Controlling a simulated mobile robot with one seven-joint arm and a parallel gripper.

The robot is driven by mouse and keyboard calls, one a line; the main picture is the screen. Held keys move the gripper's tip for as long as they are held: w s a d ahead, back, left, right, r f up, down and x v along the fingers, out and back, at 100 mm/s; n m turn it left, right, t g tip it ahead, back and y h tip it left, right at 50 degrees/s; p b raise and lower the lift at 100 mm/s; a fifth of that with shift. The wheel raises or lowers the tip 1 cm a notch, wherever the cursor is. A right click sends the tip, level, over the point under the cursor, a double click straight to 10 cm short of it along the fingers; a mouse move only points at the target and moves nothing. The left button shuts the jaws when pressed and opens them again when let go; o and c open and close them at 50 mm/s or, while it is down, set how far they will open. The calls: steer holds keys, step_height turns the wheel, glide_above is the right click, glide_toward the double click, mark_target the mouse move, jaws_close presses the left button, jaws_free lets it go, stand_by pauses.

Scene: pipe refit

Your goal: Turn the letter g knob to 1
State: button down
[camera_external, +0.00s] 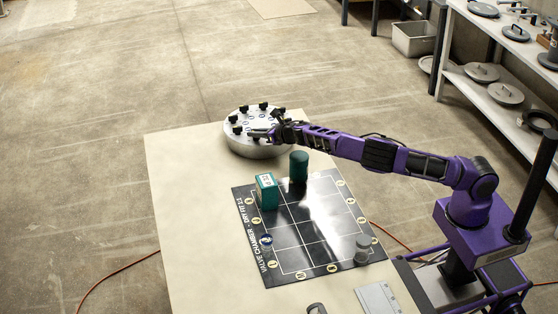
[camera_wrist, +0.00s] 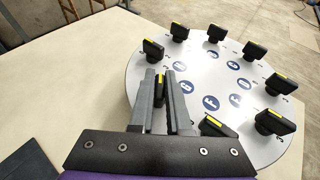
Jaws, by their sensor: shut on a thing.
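A round grey dial unit (camera_external: 258,150) stands on the table, with several black knobs around its top. In the wrist view its pale top (camera_wrist: 245,75) carries blue round letter labels, one reading F (camera_wrist: 211,103). My gripper (camera_external: 273,133) reaches over the dial's right side. In the wrist view my gripper (camera_wrist: 170,90) has its two fingers around one black knob (camera_wrist: 159,90) with a yellow stripe, and is shut on it. The fingers partly cover this knob and the marks around it. I cannot read its letter or the number it points to.
A green box (camera_external: 266,191) and a dark green cylinder (camera_external: 299,167) stand near the dial on a black grid mat (camera_external: 283,268). A grey cylinder (camera_external: 362,248) is at the mat's front right. The table (camera_external: 185,200) left of the mat is clear.

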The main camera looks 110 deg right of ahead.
steer(key=shift+m+g+h, duration=0.5)
steer(key=shift+m, duration=0.1)
steer(key=c, duration=0.9)
jaws_free()
steer(key=v, duration=1.7)
steer(key=shift+a+r, duration=0.1)
steer(key=shift+r, duration=0.1)
